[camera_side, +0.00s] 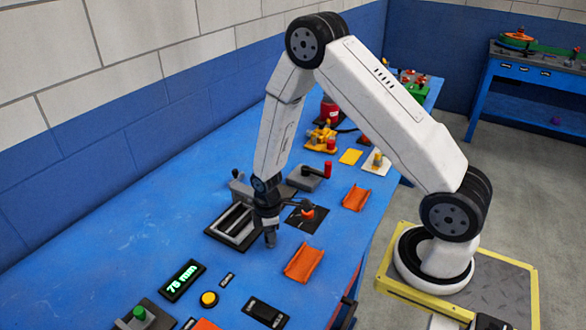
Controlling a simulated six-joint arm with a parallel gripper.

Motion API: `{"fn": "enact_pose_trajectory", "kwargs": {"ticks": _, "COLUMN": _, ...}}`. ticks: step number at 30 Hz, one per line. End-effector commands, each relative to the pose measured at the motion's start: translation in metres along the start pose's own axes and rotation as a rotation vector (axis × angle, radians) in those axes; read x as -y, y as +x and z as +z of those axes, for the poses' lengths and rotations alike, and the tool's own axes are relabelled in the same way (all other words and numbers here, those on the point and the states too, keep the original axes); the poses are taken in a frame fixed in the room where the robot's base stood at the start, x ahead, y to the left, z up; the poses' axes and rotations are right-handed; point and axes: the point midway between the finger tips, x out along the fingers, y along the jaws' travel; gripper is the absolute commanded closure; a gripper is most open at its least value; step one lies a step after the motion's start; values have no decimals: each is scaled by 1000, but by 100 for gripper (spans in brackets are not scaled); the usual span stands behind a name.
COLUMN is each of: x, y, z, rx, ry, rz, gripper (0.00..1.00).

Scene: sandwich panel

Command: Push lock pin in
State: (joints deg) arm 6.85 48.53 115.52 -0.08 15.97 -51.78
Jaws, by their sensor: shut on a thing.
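My gripper (268,228) points down over the blue bench, at the front right edge of a grey slotted frame (222,233). It is shut on a small grey part (270,241), which shows just below the fingers. The part is too small to tell whether it is the lock pin, or whether it touches the frame or bench. Right of my gripper is a black plate (318,219) with an orange-red knob (307,211). The far side of the frame is partly hidden by my arm.
Orange channel pieces (303,262) (355,198) lie to the right. A grey block with a red handle (327,170) stands behind. A "75 mm" display (182,280), yellow button (208,299) and green button (139,313) are in front. The bench's left side is clear.

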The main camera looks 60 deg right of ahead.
Motion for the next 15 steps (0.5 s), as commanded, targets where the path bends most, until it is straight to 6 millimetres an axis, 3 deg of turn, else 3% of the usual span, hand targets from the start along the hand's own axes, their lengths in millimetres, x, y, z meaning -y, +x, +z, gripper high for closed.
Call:
{"fn": "enact_pose_trajectory", "kwargs": {"ticks": 9, "x": 0, "y": 5, "z": 0, "rx": -2, "ry": 1, "rz": 2, "gripper": 100}}
{"fn": "enact_pose_trajectory", "kwargs": {"ticks": 10, "x": 0, "y": 5, "z": 0, "rx": -1, "ry": 0, "rz": 1, "gripper": 44}}
{"fn": "enact_pose_trajectory", "kwargs": {"ticks": 12, "x": 0, "y": 5, "z": 0, "rx": -1, "ry": 1, "rz": 1, "gripper": 22}}
{"fn": "enact_pose_trajectory", "kwargs": {"ticks": 15, "x": 0, "y": 4, "z": 0, "rx": -1, "ry": 0, "rz": 1, "gripper": 19}}
